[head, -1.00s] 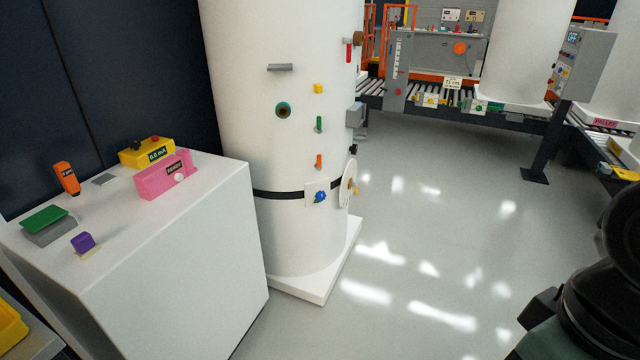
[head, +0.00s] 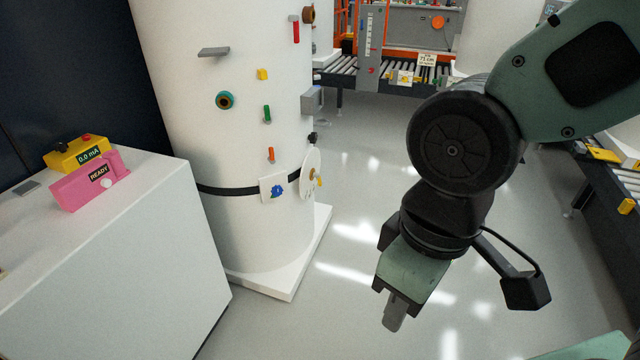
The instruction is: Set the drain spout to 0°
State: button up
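The tall white tank (head: 235,135) stands left of centre. Low on its right side is a round white disc (head: 308,186), seen nearly edge-on, with a small brass-yellow part (head: 313,175) at its middle. This looks like the drain spout with its dial, but its angle and any marks are too small to read. Left of it is a blue knob (head: 278,191) on a white square plate. My gripper (head: 393,314) hangs over the floor, to the right of and below the disc, well apart from it. It points down. Its grey fingers overlap, so any gap is hidden.
A white cabinet (head: 110,270) at left bears a pink "READY" box (head: 88,187) and a yellow "0.0 mA" box (head: 78,154). The tank stands on a white square base (head: 290,280). Roller conveyors (head: 338,64) run behind and at right. The floor between is clear.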

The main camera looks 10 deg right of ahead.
aim_at(316, 175)
jog(key=i+z, duration=0.15)
jog(key=i, duration=0.95)
jog(key=i+z, duration=0.15)
jog(key=i, duration=1)
